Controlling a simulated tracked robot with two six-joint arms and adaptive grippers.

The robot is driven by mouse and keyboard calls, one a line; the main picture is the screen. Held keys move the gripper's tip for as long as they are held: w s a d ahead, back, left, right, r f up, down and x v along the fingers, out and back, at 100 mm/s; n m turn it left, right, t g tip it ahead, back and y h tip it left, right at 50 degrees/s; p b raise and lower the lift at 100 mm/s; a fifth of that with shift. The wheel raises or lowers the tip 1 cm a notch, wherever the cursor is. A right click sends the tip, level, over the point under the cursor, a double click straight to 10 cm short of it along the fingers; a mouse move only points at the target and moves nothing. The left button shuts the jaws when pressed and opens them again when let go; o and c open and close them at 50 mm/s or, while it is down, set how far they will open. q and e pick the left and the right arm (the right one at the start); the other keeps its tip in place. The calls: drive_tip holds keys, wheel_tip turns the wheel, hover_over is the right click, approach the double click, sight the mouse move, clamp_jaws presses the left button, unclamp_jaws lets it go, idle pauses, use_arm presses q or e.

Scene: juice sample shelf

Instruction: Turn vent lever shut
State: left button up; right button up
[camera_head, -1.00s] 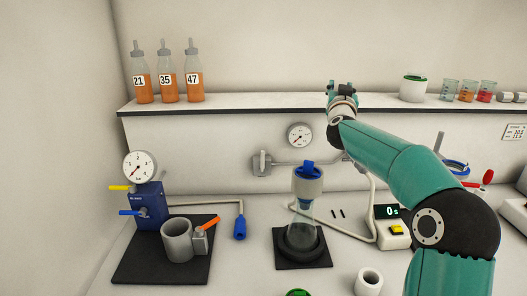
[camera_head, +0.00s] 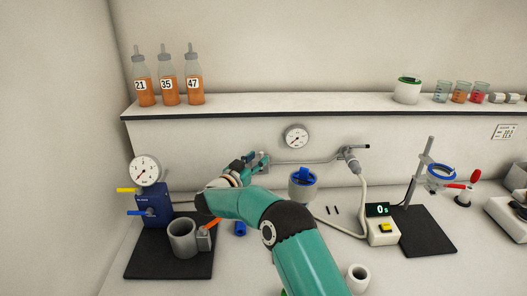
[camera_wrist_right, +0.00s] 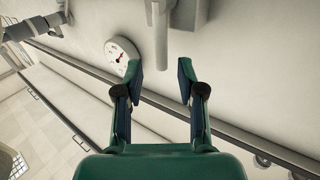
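No label marks the vent lever, so I cannot tell which lever it is. A grey wall valve (camera_head: 265,161) at the left end of the pipe is mostly hidden by my right gripper (camera_head: 251,160). In the right wrist view, my right gripper (camera_wrist_right: 160,72) is open and empty, with a grey bar (camera_wrist_right: 158,28) just beyond its fingertips; contact does not show. The blue pump unit (camera_head: 155,202) carries a yellow lever (camera_head: 126,190) and a blue lever (camera_head: 139,212), both pointing left. An orange lever (camera_head: 211,223) is on the grey cup (camera_head: 182,238). My left gripper is not in view.
A wall gauge (camera_head: 296,137) is above the pipe (camera_head: 305,161); another valve (camera_head: 350,155) is at its right end. Numbered juice bottles (camera_head: 167,82) stand on the shelf (camera_head: 230,108). A timer box (camera_head: 382,232) is farther right.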

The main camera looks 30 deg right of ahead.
sight(261, 156)
drive_tip(key=shift+p+x, duration=0.5)
drive_tip(key=shift+x, duration=1.4)
clamp_jaws()
